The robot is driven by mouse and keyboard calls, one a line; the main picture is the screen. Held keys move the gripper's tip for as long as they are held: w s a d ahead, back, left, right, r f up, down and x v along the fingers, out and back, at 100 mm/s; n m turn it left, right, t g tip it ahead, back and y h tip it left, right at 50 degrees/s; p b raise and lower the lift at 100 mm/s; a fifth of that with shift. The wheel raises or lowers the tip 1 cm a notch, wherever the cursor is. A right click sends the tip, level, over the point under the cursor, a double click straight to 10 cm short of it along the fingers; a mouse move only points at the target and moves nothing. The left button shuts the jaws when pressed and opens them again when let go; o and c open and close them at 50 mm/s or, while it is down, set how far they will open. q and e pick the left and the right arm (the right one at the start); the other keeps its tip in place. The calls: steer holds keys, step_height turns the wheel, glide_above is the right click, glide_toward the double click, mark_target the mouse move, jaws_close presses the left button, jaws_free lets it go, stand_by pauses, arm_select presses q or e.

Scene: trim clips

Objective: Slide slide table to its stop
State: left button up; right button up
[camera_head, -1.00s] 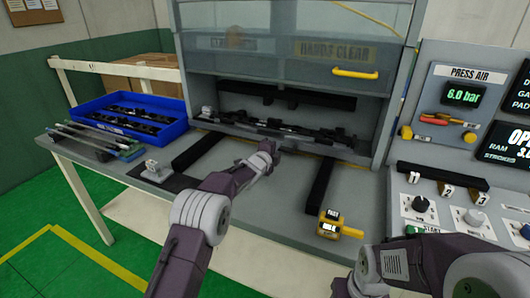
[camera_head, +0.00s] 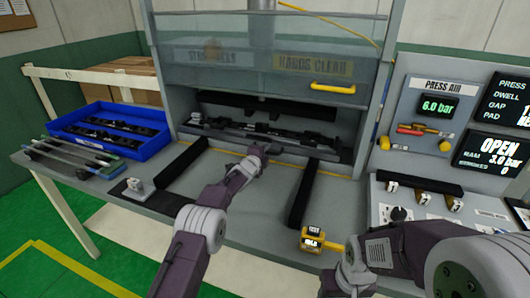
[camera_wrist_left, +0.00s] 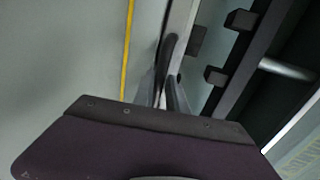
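The slide table (camera_head: 228,131) is a grey plate carrying a long dark trim fixture, inside the press opening under the clear guard. Two black rails, the left one (camera_head: 183,165) and the right one (camera_head: 303,194), run from the opening toward the bench front. My left gripper (camera_head: 264,149) is at the middle of the slide table's front edge. In the left wrist view, its dark fingers (camera_wrist_left: 171,76) lie along a light grey edge; whether they grip it is unclear.
A blue tray (camera_head: 158,146) with dark trim parts stands at the left, with thin rods (camera_head: 75,154) in front. A small yellow device (camera_head: 313,240) sits at the bench front. The control panel (camera_head: 415,200) is on the right. Bench between the rails is largely clear.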

arm_select(q)
steer(key=shift+o, duration=1.1)
steer(key=shift+w, duration=0.1)
steer(key=shift+w+f, duration=0.1)
steer(key=shift+s+b, duration=0.35)
steer(key=shift+b, duration=0.1)
steer(key=shift+f+b+v, duration=0.25)
steer(key=shift+b+v, duration=0.95)
steer(key=shift+b, duration=0.05)
steer(key=v, duration=0.4)
steer(key=shift+s+a+r+b, duration=0.2)
steer(key=shift+s+r+b, duration=0.05)
steer(key=shift+r+b, duration=0.15)
steer(key=shift+s+a+r, duration=0.15)
steer(key=shift+s+a, duration=0.1)
steer(key=shift+s, duration=0.4)
